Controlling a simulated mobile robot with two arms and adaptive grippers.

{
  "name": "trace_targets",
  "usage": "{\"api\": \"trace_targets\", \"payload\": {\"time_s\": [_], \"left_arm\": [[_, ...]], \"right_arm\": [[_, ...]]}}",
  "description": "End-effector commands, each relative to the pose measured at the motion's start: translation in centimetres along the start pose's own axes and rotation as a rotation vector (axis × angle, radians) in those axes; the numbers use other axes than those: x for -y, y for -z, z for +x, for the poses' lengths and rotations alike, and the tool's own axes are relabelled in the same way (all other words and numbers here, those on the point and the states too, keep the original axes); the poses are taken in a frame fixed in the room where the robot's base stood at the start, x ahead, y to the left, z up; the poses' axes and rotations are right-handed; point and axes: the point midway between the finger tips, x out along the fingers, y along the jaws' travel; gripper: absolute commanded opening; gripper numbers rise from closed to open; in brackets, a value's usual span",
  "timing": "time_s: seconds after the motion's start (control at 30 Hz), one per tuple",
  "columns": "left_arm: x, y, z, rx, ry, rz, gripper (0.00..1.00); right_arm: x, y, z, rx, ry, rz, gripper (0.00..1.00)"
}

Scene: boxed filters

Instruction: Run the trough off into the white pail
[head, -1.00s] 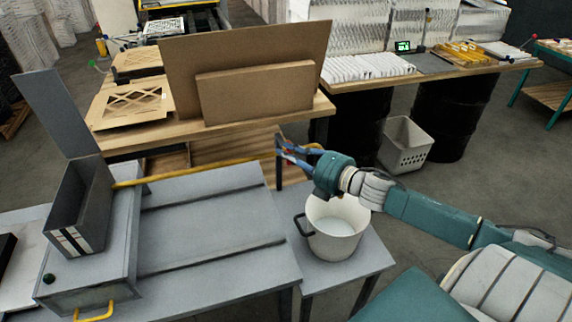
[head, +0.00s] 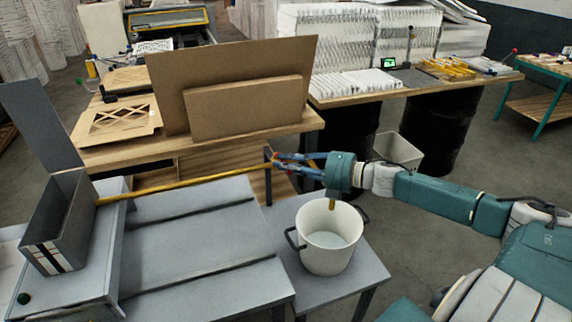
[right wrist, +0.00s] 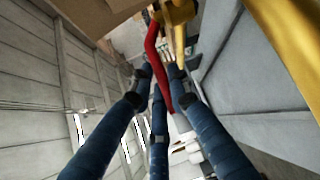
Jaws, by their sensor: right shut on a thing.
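The grey trough (head: 58,222) stands at the left of the head view. A long yellow pipe (head: 190,184) runs from it to the right. A brownish-yellow spout end (head: 332,204) shows below my right wrist, above the white pail (head: 327,262). The pail is upright, with dark handles and a pale, bluish surface inside; I cannot tell if this is liquid. My right gripper (head: 276,160) is at the pipe's far end. In the right wrist view its blue fingers (right wrist: 158,85) are shut on a red lever (right wrist: 153,50), beside yellow fittings (right wrist: 176,12). My left gripper is out of view.
The pail stands on a low grey table (head: 362,262) next to the grey bench (head: 190,240). Behind is a wooden table (head: 110,160) with upright brown boards (head: 245,108). A pale crate (head: 398,150) is on the floor beside black drums.

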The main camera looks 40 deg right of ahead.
Motion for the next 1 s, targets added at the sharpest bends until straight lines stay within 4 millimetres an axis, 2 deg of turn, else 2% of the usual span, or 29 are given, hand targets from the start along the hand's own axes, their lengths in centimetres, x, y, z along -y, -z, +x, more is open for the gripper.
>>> {"api": "trace_targets", "payload": {"time_s": [0.07,0.1,0.17,0.43,0.57,1.0], "left_arm": [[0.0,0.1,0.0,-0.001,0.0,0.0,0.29],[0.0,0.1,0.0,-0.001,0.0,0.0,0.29],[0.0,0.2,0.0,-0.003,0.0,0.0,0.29],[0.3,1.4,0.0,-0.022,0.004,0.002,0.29],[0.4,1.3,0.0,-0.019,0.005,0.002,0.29],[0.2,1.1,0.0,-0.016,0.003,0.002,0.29]], "right_arm": [[-0.2,-0.3,0.0,0.008,-0.002,0.0,0.0],[-0.2,-0.3,0.0,0.008,-0.001,0.0,0.24],[-0.2,-0.3,0.0,0.007,-0.001,0.0,0.36],[-0.1,-0.1,0.0,0.003,-0.001,0.0,0.37],[0.1,0.0,-0.3,0.002,0.002,0.001,0.37],[0.3,0.0,-4.6,0.002,0.004,0.004,0.37]]}}
